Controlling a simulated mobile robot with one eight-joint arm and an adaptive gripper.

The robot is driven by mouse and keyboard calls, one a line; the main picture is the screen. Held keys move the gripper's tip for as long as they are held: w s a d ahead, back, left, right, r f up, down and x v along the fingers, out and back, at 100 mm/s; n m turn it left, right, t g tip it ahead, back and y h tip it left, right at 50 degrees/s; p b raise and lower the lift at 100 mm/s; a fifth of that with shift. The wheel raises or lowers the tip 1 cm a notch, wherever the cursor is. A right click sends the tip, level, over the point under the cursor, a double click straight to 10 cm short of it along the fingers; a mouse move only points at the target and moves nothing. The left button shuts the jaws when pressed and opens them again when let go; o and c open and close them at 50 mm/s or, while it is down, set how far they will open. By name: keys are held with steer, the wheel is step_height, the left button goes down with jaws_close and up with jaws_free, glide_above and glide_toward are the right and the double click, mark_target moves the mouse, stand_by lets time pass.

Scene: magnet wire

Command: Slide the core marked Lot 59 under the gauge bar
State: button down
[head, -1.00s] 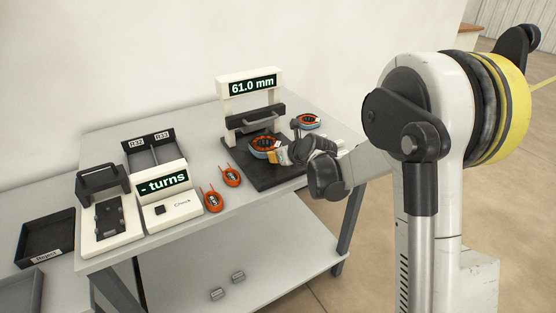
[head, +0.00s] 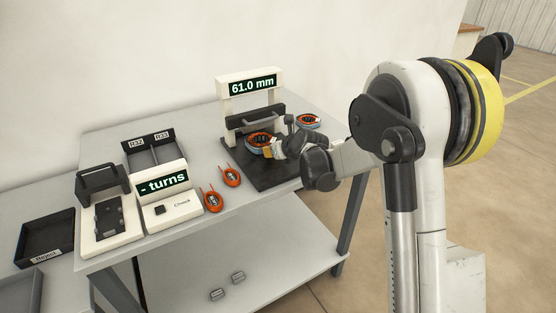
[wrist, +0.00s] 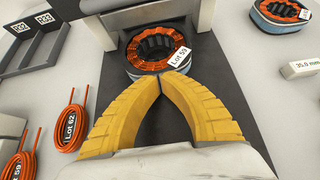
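The core marked Lot 59 (wrist: 154,46) is a dark ring wound with orange wire, with a white tag. It lies on the gauge's black base plate (wrist: 225,105), and in the head view the core (head: 257,142) is at the front of the gauge bar (head: 255,121). I cannot tell how much of it is under the bar. The gauge display (head: 253,86) reads 61.0 mm. My gripper (wrist: 163,79) has its yellow fingertips together at the core's near side, apparently touching it, with nothing between them. In the head view my gripper (head: 272,151) is partly hidden by the wrist.
Another wound core (head: 309,120) stands right of the gauge. Two orange wire coils, Lot 62 (wrist: 69,127) and Lot 59 (wrist: 18,166), lie to the left. A turns counter (head: 170,205) and a reject tray (head: 47,238) are farther left. A 35.0 mm block (wrist: 303,68) is at right.

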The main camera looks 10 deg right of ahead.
mark_target(267, 145)
steer(key=shift+s, duration=0.1)
steer(key=shift+s, duration=0.2)
steer(key=shift+w, duration=0.15)
steer(key=shift+w+a, duration=0.25)
steer(key=shift+w, duration=0.55)
steer(key=shift+w+a, duration=0.25)
steer(key=shift+w, duration=0.55)
steer(key=shift+s+d, duration=0.1)
steer(key=shift+s, duration=0.2)
